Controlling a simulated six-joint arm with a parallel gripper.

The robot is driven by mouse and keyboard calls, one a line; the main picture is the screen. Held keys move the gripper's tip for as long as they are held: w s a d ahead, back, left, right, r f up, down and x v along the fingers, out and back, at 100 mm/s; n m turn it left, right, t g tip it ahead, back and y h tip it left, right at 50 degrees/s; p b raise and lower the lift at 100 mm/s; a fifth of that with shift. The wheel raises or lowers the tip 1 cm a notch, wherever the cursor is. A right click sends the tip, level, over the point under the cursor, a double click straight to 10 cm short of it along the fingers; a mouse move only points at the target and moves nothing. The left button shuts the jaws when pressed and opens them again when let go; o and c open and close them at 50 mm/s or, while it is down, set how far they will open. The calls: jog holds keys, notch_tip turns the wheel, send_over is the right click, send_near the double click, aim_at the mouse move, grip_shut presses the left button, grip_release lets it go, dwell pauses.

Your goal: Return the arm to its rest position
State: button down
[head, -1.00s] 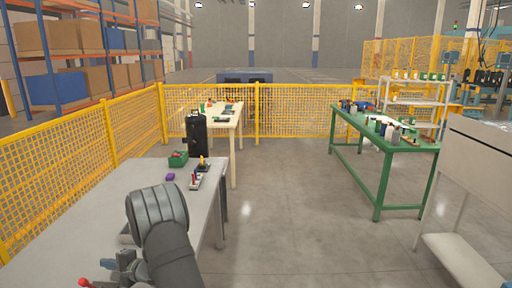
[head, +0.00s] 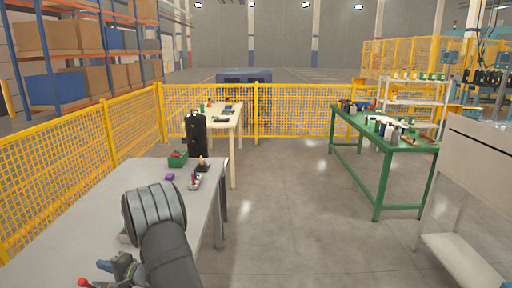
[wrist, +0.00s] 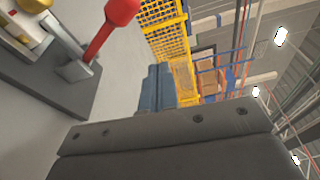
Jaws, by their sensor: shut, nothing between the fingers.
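My arm reaches in over the grey table (head: 95,215) at the lower left of the head view. My gripper (head: 107,266) shows there only in part, low and partly hidden behind my arm. In the wrist view the blue-grey fingers of my gripper (wrist: 160,75) are together, with nothing between them. A red knob on a lever (head: 85,283) lies just left of my gripper at the bottom edge of the head view. The wrist view shows a red-knobbed lever (wrist: 118,12) on a dark base plate (wrist: 45,80), apart from the fingers.
A green bin (head: 177,161), a purple block (head: 170,177) and small clamp-like fixtures (head: 196,181) stand near the table's far end. Yellow mesh fencing (head: 60,185) runs along the left. A green table (head: 378,165) with bottles stands at the right, across open floor.

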jog(key=s+d+n+y, duration=0.1)
jog(key=s+d+n, duration=0.35)
jog(key=d, duration=0.65)
jog(key=r+x, duration=0.1)
jog(key=x, duration=0.9)
jog(key=w+f+m, duration=0.1)
jog(key=w+m, duration=0.1)
jog(key=m, duration=0.1)
jog(key=w+f+m+h, duration=0.1)
jog(key=w+f+m, duration=0.1)
jog(key=w+m, duration=0.1)
jog(key=w+f+m+h, duration=0.1)
jog(key=w+f+m, duration=0.1)
jog(key=w+m, duration=0.1)
jog(key=shift+d+g, duration=0.3)
jog(key=shift+v, duration=0.85)
jog(key=shift+d, duration=0.45)
